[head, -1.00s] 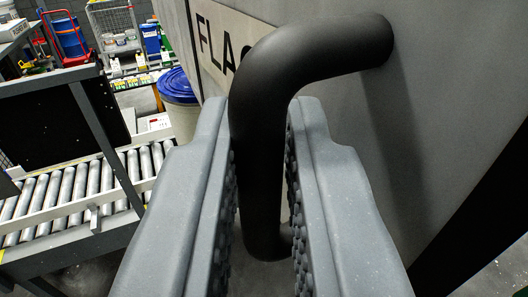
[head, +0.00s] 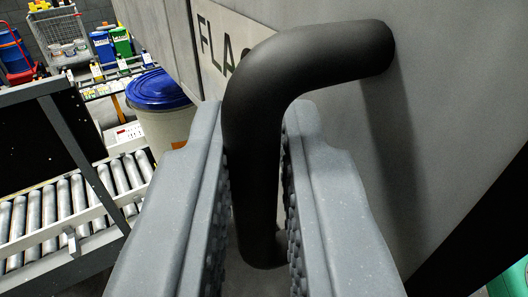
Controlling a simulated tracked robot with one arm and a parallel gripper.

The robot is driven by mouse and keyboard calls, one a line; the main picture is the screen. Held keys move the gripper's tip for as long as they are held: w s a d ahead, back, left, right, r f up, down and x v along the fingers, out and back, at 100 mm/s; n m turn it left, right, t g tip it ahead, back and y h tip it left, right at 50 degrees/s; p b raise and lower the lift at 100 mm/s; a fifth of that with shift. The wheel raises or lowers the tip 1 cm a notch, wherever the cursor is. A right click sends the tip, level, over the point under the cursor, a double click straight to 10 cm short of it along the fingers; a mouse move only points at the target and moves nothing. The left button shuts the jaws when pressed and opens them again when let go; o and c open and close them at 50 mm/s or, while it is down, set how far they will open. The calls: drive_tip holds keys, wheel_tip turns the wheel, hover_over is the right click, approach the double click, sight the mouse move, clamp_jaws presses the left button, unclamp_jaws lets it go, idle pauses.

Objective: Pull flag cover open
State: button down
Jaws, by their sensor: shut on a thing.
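The flag cover (head: 430,150) is a large grey panel filling the right side of the head view. A thick black bent handle (head: 262,110) stands out from the cover. My gripper (head: 255,165) has its two grey ridged fingers on either side of the handle's upright part and is shut on it. The handle's lower end shows between the fingers. Whether the cover stands ajar cannot be told from here.
A roller conveyor (head: 75,215) with a grey frame is at the left. A pale drum with a blue lid (head: 157,90) stands behind it, near the cover's far side. A wire cage cart (head: 62,38) and coloured containers are farther back.

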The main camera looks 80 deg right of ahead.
drive_tip(key=shift+f+g, duration=0.2)
drive_tip(key=shift+g, duration=0.1)
idle(0.4)
drive_tip(key=c, duration=1.5)
unclamp_jaws()
drive_tip(key=shift+w+a, duration=0.1)
drive_tip(key=shift+o, duration=0.2)
drive_tip(key=shift+r+p, duration=0.2)
drive_tip(key=shift+p, duration=0.1)
